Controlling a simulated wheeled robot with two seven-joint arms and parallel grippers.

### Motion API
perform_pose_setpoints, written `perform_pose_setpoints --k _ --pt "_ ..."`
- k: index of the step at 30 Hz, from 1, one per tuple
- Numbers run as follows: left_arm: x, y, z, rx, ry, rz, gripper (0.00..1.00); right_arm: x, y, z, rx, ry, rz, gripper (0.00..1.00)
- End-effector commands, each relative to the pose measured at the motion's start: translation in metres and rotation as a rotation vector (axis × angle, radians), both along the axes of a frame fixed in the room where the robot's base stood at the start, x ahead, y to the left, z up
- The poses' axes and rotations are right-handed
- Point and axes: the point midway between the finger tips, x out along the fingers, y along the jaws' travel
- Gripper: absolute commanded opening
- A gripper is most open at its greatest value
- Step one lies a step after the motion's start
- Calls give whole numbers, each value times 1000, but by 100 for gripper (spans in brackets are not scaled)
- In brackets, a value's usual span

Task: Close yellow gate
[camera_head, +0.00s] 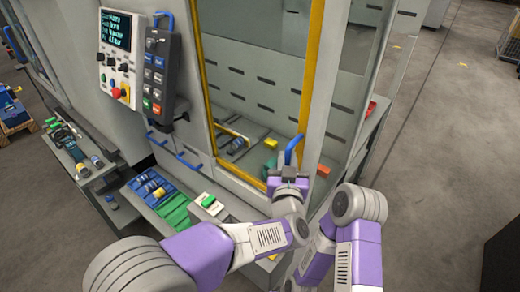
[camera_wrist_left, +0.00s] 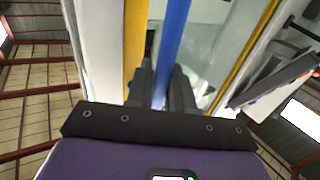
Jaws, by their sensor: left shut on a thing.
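The yellow gate (camera_head: 312,66) is a tall yellow-edged frame at the front of the grey machine, and machine parts show through it. Its blue handle (camera_head: 293,147) stands at the lower right edge of the frame. My left gripper (camera_head: 288,180) is shut on this handle. In the left wrist view, the blue handle (camera_wrist_left: 174,45) runs up between the two dark fingers (camera_wrist_left: 160,88), with yellow edges on both sides. I cannot tell whether the gate sits flush with its frame. My right arm folds at the lower right; its gripper is not visible.
A control panel (camera_head: 116,45) and a keypad pendant (camera_head: 157,75) are on the machine's left. A blue tray (camera_head: 150,190) with parts and a green block (camera_head: 208,200) lie below the gate. The floor (camera_head: 440,150) at the right is clear.

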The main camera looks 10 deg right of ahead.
Motion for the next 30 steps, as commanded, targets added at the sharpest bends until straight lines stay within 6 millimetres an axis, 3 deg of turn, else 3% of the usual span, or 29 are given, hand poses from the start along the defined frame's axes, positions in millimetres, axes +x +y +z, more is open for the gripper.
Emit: perform_pose_setpoints --k 15,16,19,30 --pt "-11 -11 -1 1 2 -11 0 0 0 1 0 0 0 39" --pt "-11 -11 -1 1 2 -12 23 0 0 1 0 0 0 39" --pt "-10 -11 -1 0 1 -11 38 0 0 1 0 0 0 39" --pt "-16 -8 1 -2 -2 -7 38 0 0 1 0 0 0 39"
